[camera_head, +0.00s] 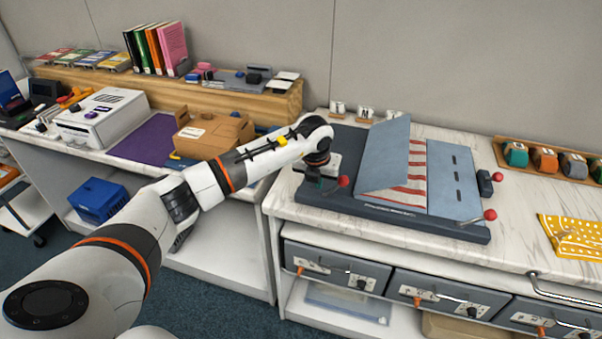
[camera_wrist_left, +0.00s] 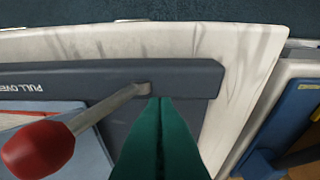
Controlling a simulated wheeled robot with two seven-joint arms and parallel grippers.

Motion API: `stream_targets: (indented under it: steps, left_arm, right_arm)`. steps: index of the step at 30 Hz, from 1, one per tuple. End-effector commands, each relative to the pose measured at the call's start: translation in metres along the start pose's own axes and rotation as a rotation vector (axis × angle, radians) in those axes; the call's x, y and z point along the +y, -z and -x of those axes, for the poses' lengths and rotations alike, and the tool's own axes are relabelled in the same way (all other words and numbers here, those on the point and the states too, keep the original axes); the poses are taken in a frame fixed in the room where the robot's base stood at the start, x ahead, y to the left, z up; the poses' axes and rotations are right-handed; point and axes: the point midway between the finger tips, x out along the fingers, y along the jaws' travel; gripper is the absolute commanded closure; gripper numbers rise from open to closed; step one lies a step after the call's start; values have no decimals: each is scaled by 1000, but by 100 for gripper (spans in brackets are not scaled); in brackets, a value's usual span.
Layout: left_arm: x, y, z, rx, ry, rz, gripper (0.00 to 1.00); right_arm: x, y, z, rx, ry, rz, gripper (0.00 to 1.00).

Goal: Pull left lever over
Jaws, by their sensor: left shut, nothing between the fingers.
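The left lever has a red knob (camera_head: 343,181) at the left end of a dark grey board (camera_head: 360,208) on the counter. In the left wrist view the lever's red knob (camera_wrist_left: 38,150) is at lower left, and its metal shaft (camera_wrist_left: 105,106) slants to a pivot near the board's edge. My left gripper (camera_head: 321,182) points down over the board's left end, beside the lever. Its teal fingers (camera_wrist_left: 160,102) are shut and empty, with the tips close to the pivot. I cannot tell whether they touch the shaft. My right gripper is not in view.
A blue-grey flap (camera_head: 386,160) stands tilted over red and white stripes on the board. Two more red knobs (camera_head: 490,215) (camera_head: 498,177) are at its right. Drawers (camera_head: 335,268) are below the counter. A yellow dotted cloth (camera_head: 575,235) lies at right. A cardboard box (camera_head: 213,135) is at left.

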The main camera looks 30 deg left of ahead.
Motion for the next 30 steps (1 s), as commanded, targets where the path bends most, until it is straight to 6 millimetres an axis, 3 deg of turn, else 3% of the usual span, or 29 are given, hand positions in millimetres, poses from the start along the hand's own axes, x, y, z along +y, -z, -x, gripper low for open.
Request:
stream_targets:
  steps: [11, 23, 26, 30]
  left_arm:
    - [-8, 1, 1, 0, 7, 7, 100]
    - [-28, 7, 22, 1, 8, 7, 100]
    - [-28, 7, 33, 1, 8, 6, 100]
    - [-28, 4, 63, 2, 8, 5, 100]
  right_arm:
    - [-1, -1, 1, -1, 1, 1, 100]
    - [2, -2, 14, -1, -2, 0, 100]
    - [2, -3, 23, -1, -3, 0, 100]
    - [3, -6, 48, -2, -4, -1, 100]
